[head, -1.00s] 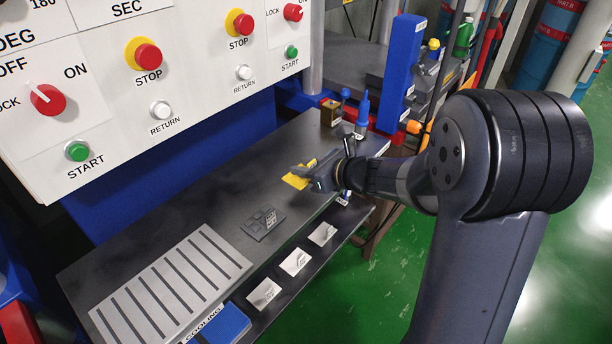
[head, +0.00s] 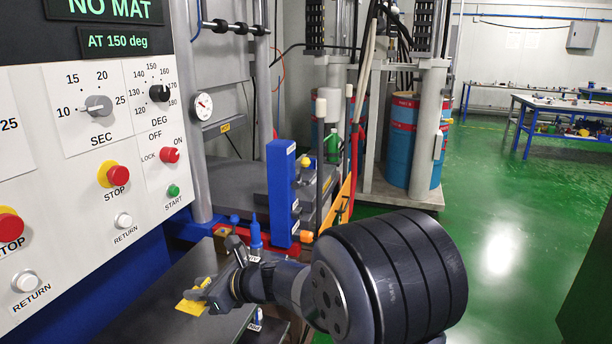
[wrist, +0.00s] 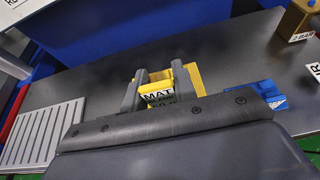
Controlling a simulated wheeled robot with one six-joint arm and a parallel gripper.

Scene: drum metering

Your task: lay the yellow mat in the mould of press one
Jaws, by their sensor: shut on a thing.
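My gripper (head: 212,290) is shut on the yellow mat (head: 190,306) and holds it over the dark bench (head: 165,290) below the control panel. In the wrist view, the mat (wrist: 160,97) sits between the two grey fingers of my gripper (wrist: 158,84). Another yellow part shows behind the right finger. I cannot make out a mould in either current view. The panel display (head: 108,10) reads "NO MAT", and a second display (head: 115,41) reads "AT 150 deg".
A slotted grey rack (wrist: 45,133) lies left on the bench. A brown block (wrist: 296,22) stands at the right, with a blue item (wrist: 268,94) nearer my gripper. A blue upright (head: 281,190) stands behind my arm. Green floor (head: 490,215) is open at right.

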